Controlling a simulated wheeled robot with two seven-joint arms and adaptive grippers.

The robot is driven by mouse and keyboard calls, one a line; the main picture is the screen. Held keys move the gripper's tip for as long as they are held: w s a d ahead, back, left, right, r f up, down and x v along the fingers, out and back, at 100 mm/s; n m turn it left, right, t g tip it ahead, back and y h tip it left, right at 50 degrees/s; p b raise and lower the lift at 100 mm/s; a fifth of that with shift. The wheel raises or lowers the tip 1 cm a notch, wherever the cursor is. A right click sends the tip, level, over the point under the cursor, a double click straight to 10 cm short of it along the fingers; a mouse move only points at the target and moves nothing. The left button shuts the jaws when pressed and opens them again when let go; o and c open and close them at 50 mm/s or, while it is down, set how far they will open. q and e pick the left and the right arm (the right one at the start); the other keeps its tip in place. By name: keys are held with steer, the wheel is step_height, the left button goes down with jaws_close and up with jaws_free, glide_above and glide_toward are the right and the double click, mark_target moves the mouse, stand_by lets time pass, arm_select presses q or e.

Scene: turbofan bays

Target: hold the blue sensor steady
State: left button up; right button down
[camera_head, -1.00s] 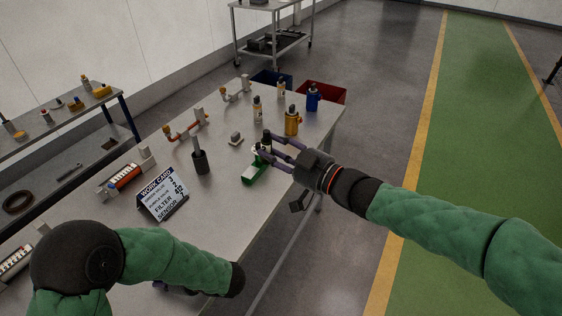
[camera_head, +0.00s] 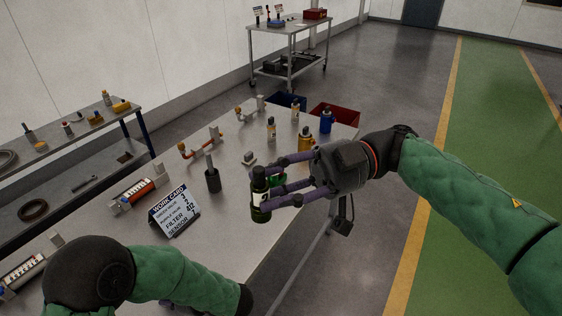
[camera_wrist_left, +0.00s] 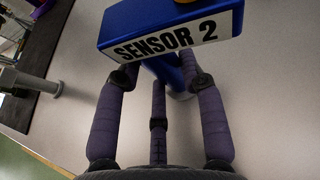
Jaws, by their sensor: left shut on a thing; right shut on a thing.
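The blue sensor (camera_wrist_left: 170,30), labelled "SENSOR 2", fills the top of the left wrist view. My left gripper (camera_wrist_left: 162,78) is shut on it, with purple fingers on both sides and one below. In the head view the left hand is hidden beyond the lower edge.
The grey table (camera_head: 225,235) bears a work card (camera_head: 174,210), a dark cylinder (camera_head: 212,178), a yellow bottle (camera_head: 305,141) and a blue canister (camera_head: 326,121). A red bin (camera_head: 340,114) stands beyond its far end. Green floor lies right.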

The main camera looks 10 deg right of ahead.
steer(key=s+a+f+n+g+h, duration=0.2)
steer(key=s+a+f+n+g, duration=0.15)
steer(key=f, duration=0.55)
steer(key=s+a+f+n+g+h, duration=0.2)
steer(key=a+f+g, duration=0.15)
steer(key=f, duration=0.65)
steer(key=s+f+n+g+h, duration=0.45)
steer(key=s+f, duration=0.75)
steer(key=f, duration=0.3)
steer(key=w+a+r+m+t+y, duration=0.2)
steer(key=a+r+m+t+y, duration=0.6)
steer(key=a+m+t, duration=0.4)
steer(key=w+a+f+m+t, duration=0.1)
steer(key=w+a+f+t, duration=0.35)
steer(key=a, duration=0.55)
steer(key=w+a+f+m+t, duration=0.25)
steer(key=w+a+f, duration=0.3)
steer(key=a, duration=0.55)
steer(key=w+d+r+m+t+h, duration=0.2)
steer(key=w+r+m+t+h, duration=0.45)
steer(key=w+t, duration=0.5)
steer(key=w+d+r+m+t+h, duration=0.3)
steer(key=w+d+m+h, duration=0.1)
steer(key=d+m+h, duration=0.4)
steer(key=d+h, duration=0.2)
steer(key=d, duration=0.1)
steer(key=shift+w+d+m+t, duration=0.25)
steer(key=shift+w+m+t, duration=0.1)
steer(key=shift+m+t, duration=0.05)
